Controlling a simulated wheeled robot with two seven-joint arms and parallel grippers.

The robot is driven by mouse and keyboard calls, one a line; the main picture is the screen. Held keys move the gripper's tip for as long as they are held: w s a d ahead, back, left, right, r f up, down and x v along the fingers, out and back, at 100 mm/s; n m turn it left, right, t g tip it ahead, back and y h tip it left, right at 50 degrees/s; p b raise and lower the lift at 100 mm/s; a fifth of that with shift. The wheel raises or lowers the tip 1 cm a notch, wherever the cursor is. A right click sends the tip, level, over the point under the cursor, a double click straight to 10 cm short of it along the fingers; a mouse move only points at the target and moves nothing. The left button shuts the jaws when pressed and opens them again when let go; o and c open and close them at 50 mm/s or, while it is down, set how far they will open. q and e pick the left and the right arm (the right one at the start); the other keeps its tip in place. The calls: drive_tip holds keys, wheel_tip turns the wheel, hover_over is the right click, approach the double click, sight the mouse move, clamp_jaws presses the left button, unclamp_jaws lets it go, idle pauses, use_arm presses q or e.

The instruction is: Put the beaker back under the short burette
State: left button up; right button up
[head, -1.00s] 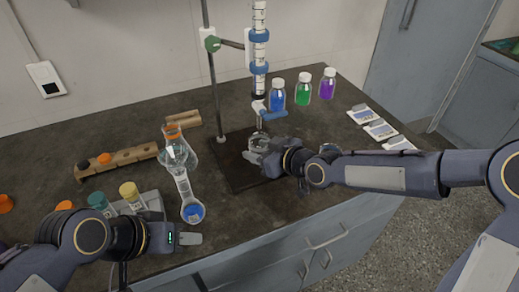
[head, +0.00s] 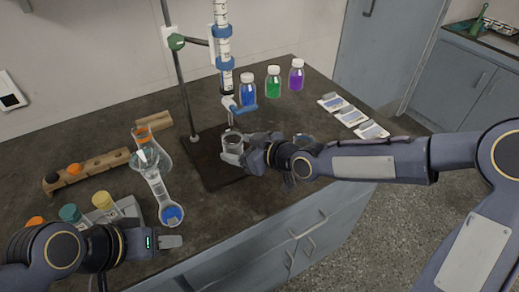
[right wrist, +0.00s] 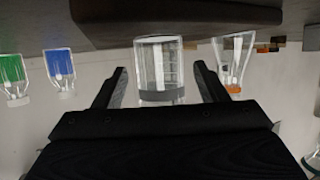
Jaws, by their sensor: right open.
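A clear beaker (head: 231,146) stands on the dark stand base (head: 207,175), below the tip of the burette (head: 223,50) that is clamped to the post. My right gripper (head: 254,146) is just to the right of the beaker, fingers pointing at it. In the right wrist view, which is upside down, the beaker (right wrist: 158,65) sits between the two open fingers, with gaps on both sides. My left gripper (head: 168,241) hovers at the front left, empty; its finger spacing is unclear.
Blue (head: 247,92), green (head: 273,84) and purple (head: 297,76) bottles stand behind. Another glass vessel (head: 304,141) is partly hidden by my right arm.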

use_arm(q)
wheel_tip(320, 180, up, 2)
drive_tip(key=shift+r+p, duration=0.1)
drive_tip(key=shift+p, duration=0.95)
use_arm(e)
drive_tip(key=v, duration=0.9)
drive_tip(key=shift+d, duration=0.1)
drive_tip(key=s+d+f+h, duration=0.1)
drive_tip(key=d, duration=0.2)
drive_tip(key=s+d+f+m+h, duration=0.1)
drive_tip(key=d+h, duration=0.1)
drive_tip(key=d, duration=0.1)
drive_tip(key=s+d+f+m+h, duration=0.1)
drive_tip(key=d+h, duration=0.1)
drive_tip(key=d, duration=0.1)
drive_tip(key=shift+s+f, duration=0.1)
drive_tip(key=shift+f, duration=0.15)
drive_tip(key=s+d+r+m+g+h, duration=0.1)
drive_tip(key=s+d+m, duration=0.4)
drive_tip(key=s, duration=0.4)
drive_tip(key=s+d+r+m+h, duration=0.1)
drive_tip(key=s+d+m, duration=0.5)
drive_tip(key=s, duration=0.3)
drive_tip(key=shift+s+d+r+g, duration=0.15)
drive_tip(key=shift+d+g, duration=0.25)
drive_tip(key=shift+d, duration=0.4)
